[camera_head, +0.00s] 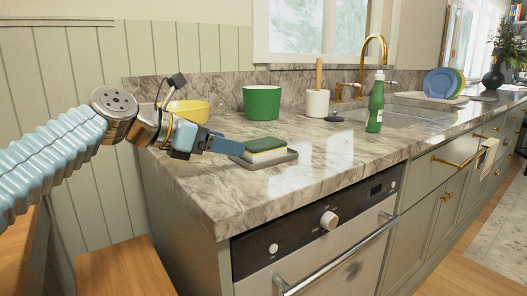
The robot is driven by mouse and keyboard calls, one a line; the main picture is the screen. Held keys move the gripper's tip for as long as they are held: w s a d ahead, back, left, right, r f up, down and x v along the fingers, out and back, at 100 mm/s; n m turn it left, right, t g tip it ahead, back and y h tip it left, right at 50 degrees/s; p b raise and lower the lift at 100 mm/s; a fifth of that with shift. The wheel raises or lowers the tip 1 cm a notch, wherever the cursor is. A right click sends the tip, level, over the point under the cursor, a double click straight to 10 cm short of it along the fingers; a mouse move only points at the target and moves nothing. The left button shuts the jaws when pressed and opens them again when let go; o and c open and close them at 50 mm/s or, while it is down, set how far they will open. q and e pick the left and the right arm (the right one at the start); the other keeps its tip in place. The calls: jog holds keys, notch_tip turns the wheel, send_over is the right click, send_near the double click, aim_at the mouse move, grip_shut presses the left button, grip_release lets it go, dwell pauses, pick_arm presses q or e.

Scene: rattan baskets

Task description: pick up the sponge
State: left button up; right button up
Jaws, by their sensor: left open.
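The sponge (265,150) is green on top with a yellow lower layer. It lies on a dark flat tray (283,160) on the marble counter, near the counter's left end. My left gripper (236,147) comes in from the left at about sponge height in the picture. Its fingers point right and appear just beside the sponge's left end. The gripper is open, and nothing shows between its fingers. I cannot tell whether a finger touches the sponge. My right gripper is not in the picture.
A yellow bowl (190,108) stands behind my left gripper, and a green pot (262,103) stands behind the sponge. A white crock (316,103), a green bottle (376,105) and the sink are to the right. The counter (330,165) is clear in front of the tray.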

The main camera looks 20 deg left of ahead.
aim_at(263, 149)
pick_arm(q)
jog(key=x, duration=0.5)
jog(key=shift+w+d+f+b, duration=0.1)
jog(key=shift+w+d+b, duration=0.05)
jog(key=shift+d+b, duration=0.15)
jog(key=c, duration=0.7)
